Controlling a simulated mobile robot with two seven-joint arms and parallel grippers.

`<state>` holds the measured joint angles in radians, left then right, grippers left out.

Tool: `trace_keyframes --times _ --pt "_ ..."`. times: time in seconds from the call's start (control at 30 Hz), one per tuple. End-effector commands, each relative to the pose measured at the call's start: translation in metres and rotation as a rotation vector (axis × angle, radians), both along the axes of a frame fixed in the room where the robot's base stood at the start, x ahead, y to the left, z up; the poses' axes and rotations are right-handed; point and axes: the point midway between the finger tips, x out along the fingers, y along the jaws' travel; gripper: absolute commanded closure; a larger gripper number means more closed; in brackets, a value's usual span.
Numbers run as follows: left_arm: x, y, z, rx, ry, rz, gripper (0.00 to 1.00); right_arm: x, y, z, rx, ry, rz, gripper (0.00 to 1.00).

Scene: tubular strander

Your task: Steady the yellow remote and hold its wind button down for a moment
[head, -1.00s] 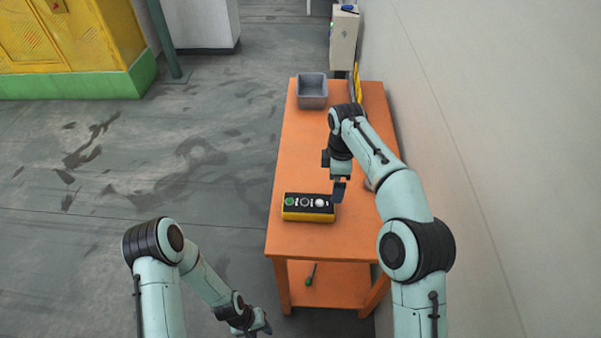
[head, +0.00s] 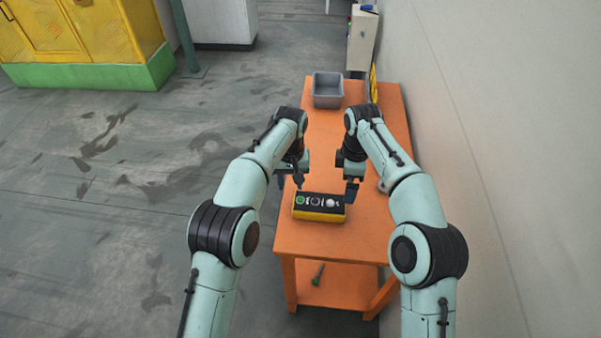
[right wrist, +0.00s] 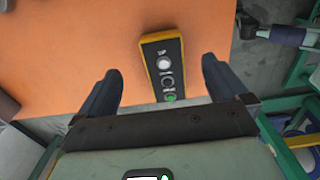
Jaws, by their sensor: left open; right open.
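The yellow remote (head: 319,215) lies on the orange table (head: 330,245). Its black top carries a green button at the left, a dark one in the middle and a white one at the right. My left gripper (head: 290,184) is open, just above and behind the remote's left end. My right gripper (head: 350,193) is open by its right end, near the white button. In the right wrist view the remote (right wrist: 149,56) lies beyond and between the open right fingers, apart from both. Which button is for wind cannot be read.
A grey bin (head: 328,90) stands at the table's far end. A wall (head: 490,150) runs close along the right side. A control box (head: 362,38) stands beyond the table. The floor at left is clear.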

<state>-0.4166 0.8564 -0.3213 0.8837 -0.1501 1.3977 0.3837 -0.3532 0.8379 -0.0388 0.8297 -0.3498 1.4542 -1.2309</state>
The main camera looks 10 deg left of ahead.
Motion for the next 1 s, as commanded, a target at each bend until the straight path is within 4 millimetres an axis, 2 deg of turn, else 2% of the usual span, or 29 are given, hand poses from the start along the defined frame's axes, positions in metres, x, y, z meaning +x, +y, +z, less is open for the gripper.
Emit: trace_keyframes --times 0.03,0.13,0.37,0.8,1.0 --pt "0.001 -0.01 0.012 -0.008 -0.015 -0.01 0.57 0.0 0.0 0.0 0.0 0.0 0.0 0.0" --pt "0.002 -0.022 0.027 -0.019 -0.03 -0.022 0.57 0.0 0.0 0.0 0.0 0.0 0.0 0.0" --pt "0.001 -0.029 0.035 -0.026 -0.036 -0.03 0.57 0.0 0.0 -0.014 -0.002 0.003 0.0 0.0" --pt "0.001 -0.028 0.034 -0.026 -0.036 -0.029 0.57 -0.001 0.0 -0.096 -0.001 0.004 0.0 0.0" --pt "0.001 -0.028 0.034 -0.026 -0.036 -0.029 0.57 0.0 0.0 -0.123 -0.001 0.002 0.0 0.0"
